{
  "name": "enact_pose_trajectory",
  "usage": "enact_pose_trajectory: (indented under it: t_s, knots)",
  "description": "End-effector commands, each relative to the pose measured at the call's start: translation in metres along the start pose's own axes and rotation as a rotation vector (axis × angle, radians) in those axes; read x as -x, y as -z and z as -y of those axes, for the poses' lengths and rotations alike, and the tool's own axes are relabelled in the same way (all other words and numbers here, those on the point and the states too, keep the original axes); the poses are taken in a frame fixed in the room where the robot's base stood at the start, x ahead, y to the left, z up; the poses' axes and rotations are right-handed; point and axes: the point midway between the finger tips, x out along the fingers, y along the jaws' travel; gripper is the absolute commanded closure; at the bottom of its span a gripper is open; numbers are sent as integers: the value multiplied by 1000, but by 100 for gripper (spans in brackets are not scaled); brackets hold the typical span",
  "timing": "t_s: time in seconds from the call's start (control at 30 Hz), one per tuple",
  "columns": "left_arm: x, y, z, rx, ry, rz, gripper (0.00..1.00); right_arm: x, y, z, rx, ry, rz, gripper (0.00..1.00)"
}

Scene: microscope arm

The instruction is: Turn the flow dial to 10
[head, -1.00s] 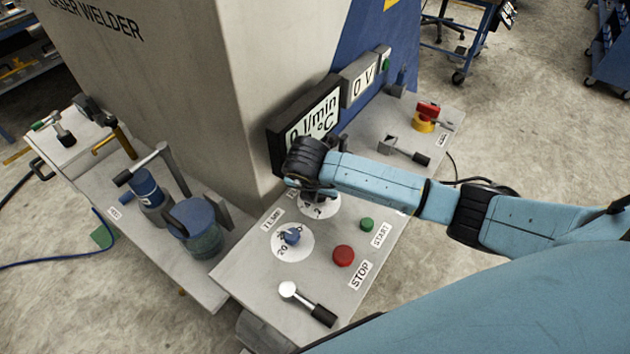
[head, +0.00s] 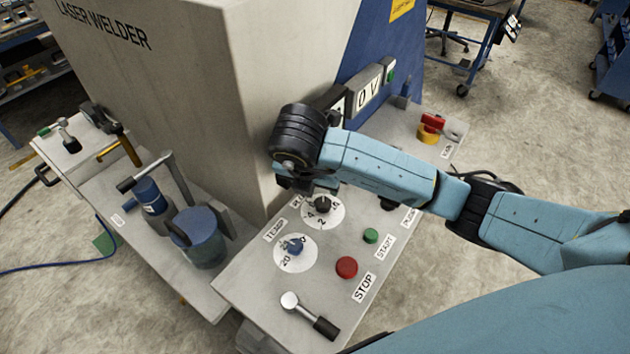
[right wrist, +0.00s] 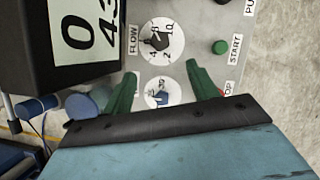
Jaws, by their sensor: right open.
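The flow dial (head: 322,206) is a black knob on a white numbered disc on the grey panel. It also shows in the right wrist view (right wrist: 158,42), beside the FLOW label (right wrist: 133,40); I cannot tell exactly which number it points at. My right gripper (head: 305,188) is above and just behind the flow dial in the head view, apart from it and empty. In the right wrist view its green fingers (right wrist: 160,78) are spread open, with the blue temperature knob (right wrist: 161,98) visible between them. My left gripper is out of view.
The temperature dial (head: 295,247) sits nearer than the flow dial. A red STOP button (head: 346,267), a green START button (head: 371,236) and a lever (head: 311,317) share the panel. The display box (right wrist: 82,38) stands close beside my gripper. The welder wall (head: 200,90) rises behind.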

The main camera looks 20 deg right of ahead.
Motion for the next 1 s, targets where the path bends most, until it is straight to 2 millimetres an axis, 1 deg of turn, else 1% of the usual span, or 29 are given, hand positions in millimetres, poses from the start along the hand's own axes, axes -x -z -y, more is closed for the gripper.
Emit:
enact_pose_trajectory:
  t_s: [0.17, 0.27, 0.37, 0.5, 0.63, 0.83, 1.0]
  knots:
    - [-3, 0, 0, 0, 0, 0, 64, -4, -2, 2, 39, 1, -11, 41]
    - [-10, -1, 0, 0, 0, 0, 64, -13, -6, 5, 153, -2, -44, 41]
    - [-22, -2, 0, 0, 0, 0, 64, -26, -12, 12, 342, -19, -100, 41]
    - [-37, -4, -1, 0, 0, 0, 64, -40, -23, 20, 645, -86, -180, 41]
    - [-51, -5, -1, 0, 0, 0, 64, -48, -34, 28, 917, -184, -233, 41]
    - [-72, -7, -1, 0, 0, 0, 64, -53, -52, 39, 1315, -388, -245, 41]
    - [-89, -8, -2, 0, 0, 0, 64, -50, -67, 48, 1621, -586, -176, 41]
